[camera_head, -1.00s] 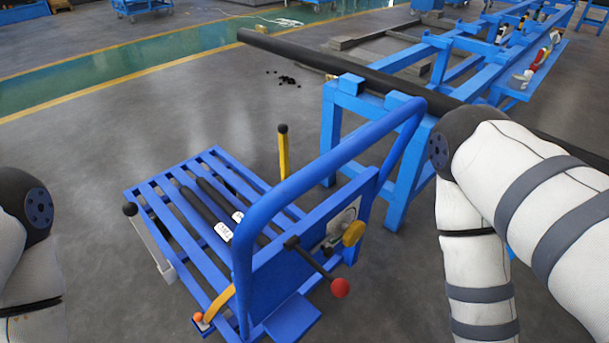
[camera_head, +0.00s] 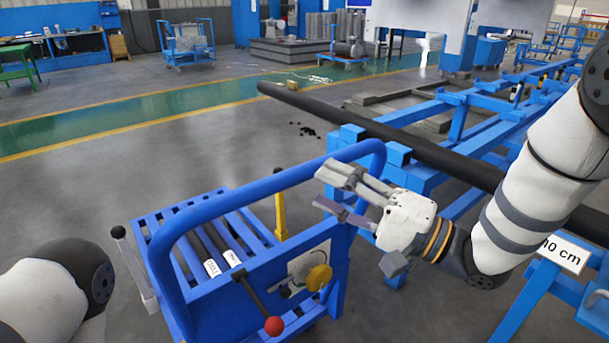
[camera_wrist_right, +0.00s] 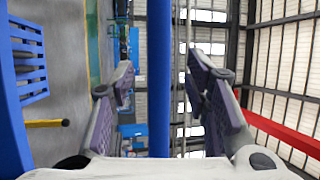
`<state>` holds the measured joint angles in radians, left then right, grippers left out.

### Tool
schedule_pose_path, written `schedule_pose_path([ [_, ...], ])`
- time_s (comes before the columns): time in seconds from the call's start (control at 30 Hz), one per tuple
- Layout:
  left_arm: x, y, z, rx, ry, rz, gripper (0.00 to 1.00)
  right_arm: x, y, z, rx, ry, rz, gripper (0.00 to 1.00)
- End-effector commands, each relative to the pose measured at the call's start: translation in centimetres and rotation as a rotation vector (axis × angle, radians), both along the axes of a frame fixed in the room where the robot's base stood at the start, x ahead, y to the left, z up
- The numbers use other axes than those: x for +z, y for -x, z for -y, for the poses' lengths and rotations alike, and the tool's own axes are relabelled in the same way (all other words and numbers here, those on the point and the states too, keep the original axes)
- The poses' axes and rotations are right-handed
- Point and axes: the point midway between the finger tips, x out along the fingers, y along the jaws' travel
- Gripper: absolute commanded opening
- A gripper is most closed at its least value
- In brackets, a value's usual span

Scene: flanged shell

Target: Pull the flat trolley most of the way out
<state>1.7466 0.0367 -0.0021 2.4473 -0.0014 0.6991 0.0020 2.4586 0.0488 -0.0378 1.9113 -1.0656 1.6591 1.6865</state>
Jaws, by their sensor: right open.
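The blue flat trolley (camera_head: 250,192) stands in front of me, its tubular push handle towards me and its slatted deck behind. Dark rods (camera_head: 232,258) with white labels lie on the deck. My right gripper (camera_head: 322,188) is open near the right part of the handle, fingers pointing left. In the right wrist view a blue bar (camera_wrist_right: 159,60) runs between the open fingers (camera_wrist_right: 165,85). It looks like the handle's top tube, with gaps on both sides. Whether it lies within finger depth is unclear. My left gripper is out of view; only a left arm link shows.
A red-ball lever (camera_head: 273,326) and yellow knob (camera_head: 319,277) stick out of the trolley's front panel. A yellow post (camera_head: 281,215) stands behind the handle. A blue rack with a long dark pipe (camera_head: 390,135) stands close at right. The floor at left is open.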

Motion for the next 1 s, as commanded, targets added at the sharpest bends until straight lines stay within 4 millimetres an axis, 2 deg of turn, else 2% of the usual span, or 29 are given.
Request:
schedule_pose_path([
  [0.1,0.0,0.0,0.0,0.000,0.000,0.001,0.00,0.5,-1.4,-2.5,0.002,0.002,0.003,0.43],
  [0.23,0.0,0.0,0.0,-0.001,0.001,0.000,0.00,0.8,-2.5,-4.3,0.001,0.002,0.001,0.43],
  [0.4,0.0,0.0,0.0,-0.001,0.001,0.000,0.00,1.0,-3.1,-5.2,-0.002,0.002,-0.002,0.43],
  [0.6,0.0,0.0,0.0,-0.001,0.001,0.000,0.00,1.0,-3.2,-5.2,-0.003,0.002,-0.003,0.43],
  [0.67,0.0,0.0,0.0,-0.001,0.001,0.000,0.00,1.0,-3.2,-5.2,-0.003,0.002,-0.003,0.32],
  [0.8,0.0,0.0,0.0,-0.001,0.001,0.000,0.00,1.0,-3.2,-5.2,-0.003,0.002,-0.002,0.00],
  [1.0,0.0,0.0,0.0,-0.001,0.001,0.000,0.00,1.0,-3.2,-5.2,-0.003,0.001,-0.001,0.00],
])
